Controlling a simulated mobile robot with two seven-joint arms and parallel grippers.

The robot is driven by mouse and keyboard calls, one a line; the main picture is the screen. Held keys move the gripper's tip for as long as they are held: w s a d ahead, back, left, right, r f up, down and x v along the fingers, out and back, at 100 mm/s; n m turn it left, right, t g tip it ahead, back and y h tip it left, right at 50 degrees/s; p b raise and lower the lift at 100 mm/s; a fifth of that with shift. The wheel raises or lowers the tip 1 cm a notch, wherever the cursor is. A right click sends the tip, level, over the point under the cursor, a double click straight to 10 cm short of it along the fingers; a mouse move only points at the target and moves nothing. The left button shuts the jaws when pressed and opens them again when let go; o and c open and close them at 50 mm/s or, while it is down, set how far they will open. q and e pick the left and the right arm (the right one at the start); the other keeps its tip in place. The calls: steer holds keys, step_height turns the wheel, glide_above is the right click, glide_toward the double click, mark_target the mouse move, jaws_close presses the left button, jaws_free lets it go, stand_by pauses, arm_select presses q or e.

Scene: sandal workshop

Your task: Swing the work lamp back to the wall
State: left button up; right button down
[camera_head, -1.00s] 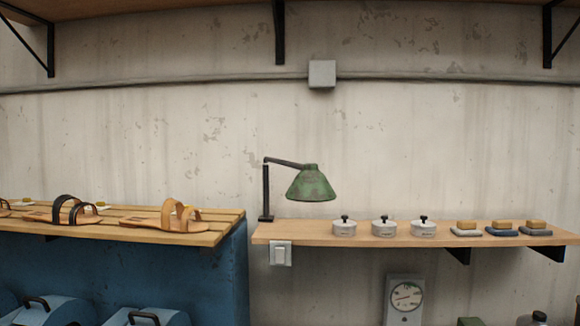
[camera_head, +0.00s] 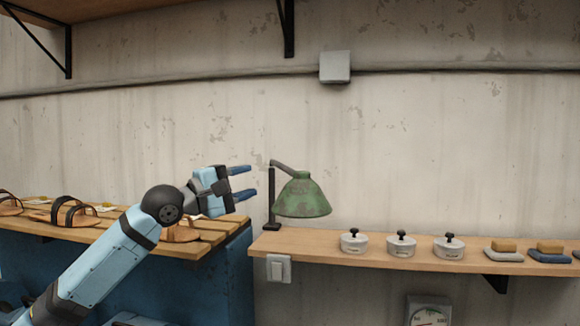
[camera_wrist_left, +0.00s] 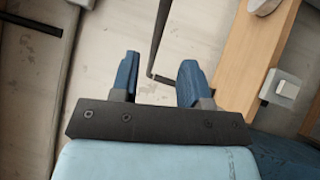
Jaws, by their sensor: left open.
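The work lamp has a green, worn shade (camera_head: 303,197) on a short dark arm (camera_head: 284,167) from an upright black post (camera_head: 271,200). The post stands at the left end of the wooden wall shelf, and the shade hangs to its right, above the shelf. My left gripper (camera_head: 252,180) is open and empty, just left of the post, its fingers pointing right. In the left wrist view my open fingers (camera_wrist_left: 158,70) have the dark post (camera_wrist_left: 160,38) beyond and between them in the picture. I see no contact. My right gripper is out of view.
A slatted bench (camera_head: 225,232) with sandals (camera_head: 70,211) lies at left, under my left arm. A grey switch (camera_head: 278,268) sits below the shelf.

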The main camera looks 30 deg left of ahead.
mark_target(284, 169)
arm_select(q)
steer(key=p+x, duration=0.2)
steer(key=x, duration=0.8)
steer(key=shift+p, duration=0.35)
steer(key=shift+w+d, duration=0.25)
steer(key=shift+w, duration=0.25)
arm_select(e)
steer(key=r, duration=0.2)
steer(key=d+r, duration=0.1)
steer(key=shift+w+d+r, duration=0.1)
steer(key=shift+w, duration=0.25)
arm_select(q)
jaws_close()
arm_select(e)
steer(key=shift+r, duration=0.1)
